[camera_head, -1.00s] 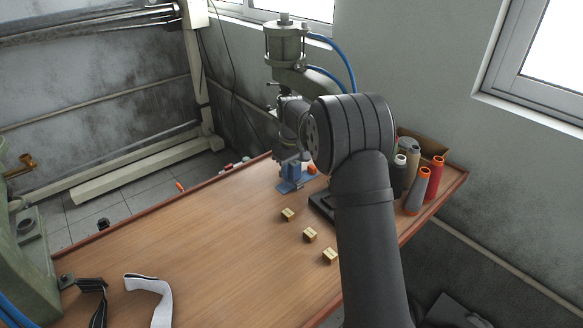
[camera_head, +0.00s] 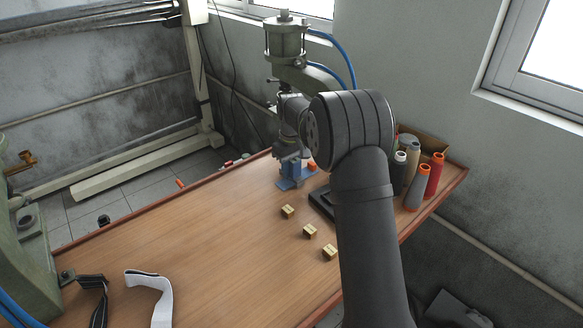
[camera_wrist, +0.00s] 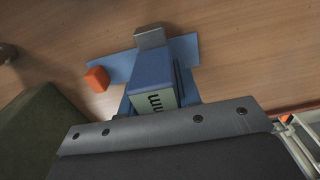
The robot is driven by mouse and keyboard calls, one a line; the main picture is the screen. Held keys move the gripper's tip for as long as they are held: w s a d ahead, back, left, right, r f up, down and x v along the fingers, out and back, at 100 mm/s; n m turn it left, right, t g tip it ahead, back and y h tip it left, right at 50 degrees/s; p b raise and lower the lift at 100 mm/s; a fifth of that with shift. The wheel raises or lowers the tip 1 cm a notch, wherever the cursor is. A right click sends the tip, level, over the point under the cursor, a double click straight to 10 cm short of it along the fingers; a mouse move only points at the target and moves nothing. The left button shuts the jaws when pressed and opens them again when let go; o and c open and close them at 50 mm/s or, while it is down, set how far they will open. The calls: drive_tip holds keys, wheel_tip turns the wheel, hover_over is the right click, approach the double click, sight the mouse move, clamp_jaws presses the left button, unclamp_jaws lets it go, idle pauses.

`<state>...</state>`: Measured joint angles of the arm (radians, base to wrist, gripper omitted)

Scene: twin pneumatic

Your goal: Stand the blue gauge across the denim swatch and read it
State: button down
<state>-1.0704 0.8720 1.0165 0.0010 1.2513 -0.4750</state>
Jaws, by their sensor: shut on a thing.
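The blue gauge (camera_wrist: 151,73) is a blue block with a pale face marked with dark letters, partly cut off to sight by my gripper's plate in the wrist view. It also shows small in the head view (camera_head: 291,172). My gripper (camera_head: 289,155) is shut on it. The denim swatch (camera_wrist: 184,50) is a blue flat piece under and around the gauge; in the head view its edge shows at the gauge's foot (camera_head: 284,186). I cannot tell whether the gauge touches the swatch. The gauge's reading is not legible.
An orange block (camera_wrist: 97,79) lies beside the swatch. Several small tan blocks (camera_head: 309,231) sit in a row on the wooden table (camera_head: 190,240). Thread cones (camera_head: 416,188) stand at the right edge. Black and white straps (camera_head: 150,285) lie at the front left. A green press (camera_head: 286,45) stands behind.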

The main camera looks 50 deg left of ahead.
drive_tip(key=shift+f, duration=0.3)
drive_tip(key=c, duration=1)
unclamp_jaws()
drive_tip(key=shift+o, duration=0.2)
wheel_tip(320, 180, up, 17)
drive_tip(key=shift+r, duration=0.2)
drive_tip(key=shift+f, duration=0.15)
wheel_tip(320, 180, down, 17)
drive_tip(key=shift+f, duration=0.1)
